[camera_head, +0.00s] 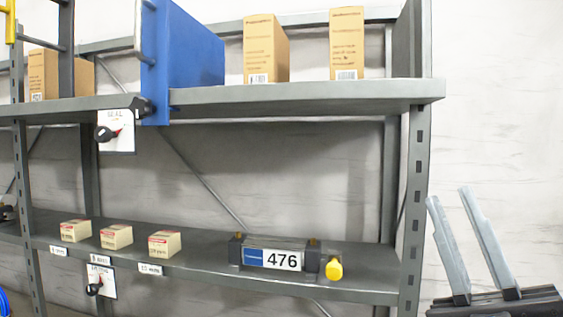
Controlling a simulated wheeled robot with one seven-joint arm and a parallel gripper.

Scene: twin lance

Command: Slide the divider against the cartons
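Another tan carton (43,75) stands at the far left, beyond a dark upright. My gripper (448,195) is at the lower right, beside the rack's right post. Its two grey fingers point up, apart, with nothing between them.
The upper shelf (310,93) has a dark grey front edge. A white switch plate (115,131) with a black knob hangs below it.

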